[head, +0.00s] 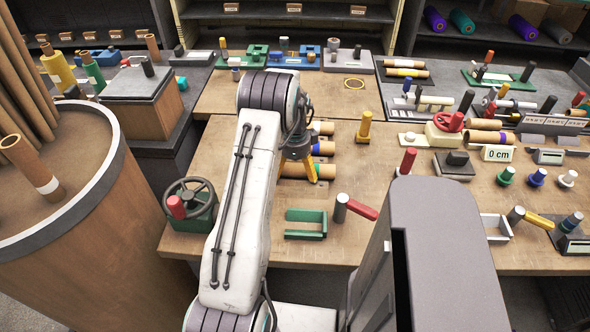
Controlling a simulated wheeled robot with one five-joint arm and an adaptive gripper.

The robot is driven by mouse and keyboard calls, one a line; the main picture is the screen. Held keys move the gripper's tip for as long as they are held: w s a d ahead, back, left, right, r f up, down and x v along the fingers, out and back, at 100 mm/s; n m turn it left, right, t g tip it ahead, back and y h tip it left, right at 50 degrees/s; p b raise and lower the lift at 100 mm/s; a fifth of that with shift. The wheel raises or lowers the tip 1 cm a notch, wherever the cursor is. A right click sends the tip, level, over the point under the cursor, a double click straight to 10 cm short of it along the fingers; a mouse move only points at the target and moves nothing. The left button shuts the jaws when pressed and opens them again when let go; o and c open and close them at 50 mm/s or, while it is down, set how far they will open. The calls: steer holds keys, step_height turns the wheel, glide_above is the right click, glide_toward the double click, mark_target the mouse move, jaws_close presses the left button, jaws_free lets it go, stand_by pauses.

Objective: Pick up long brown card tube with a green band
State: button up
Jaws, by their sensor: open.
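My gripper (309,174) is open, with a dark body and yellow fingers, at the middle of the bench. It is over or beside a brown card tube (297,170), the front one of a short stack of tubes lying on their sides.
A green U-shaped holder (306,224) and a red-handled tool (357,208) lie in front. A yellow peg (364,128) stands to the right. A handwheel (190,203) is at the left edge.

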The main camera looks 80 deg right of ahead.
steer(key=c, duration=1.4)
steer(key=shift+c, duration=0.2)
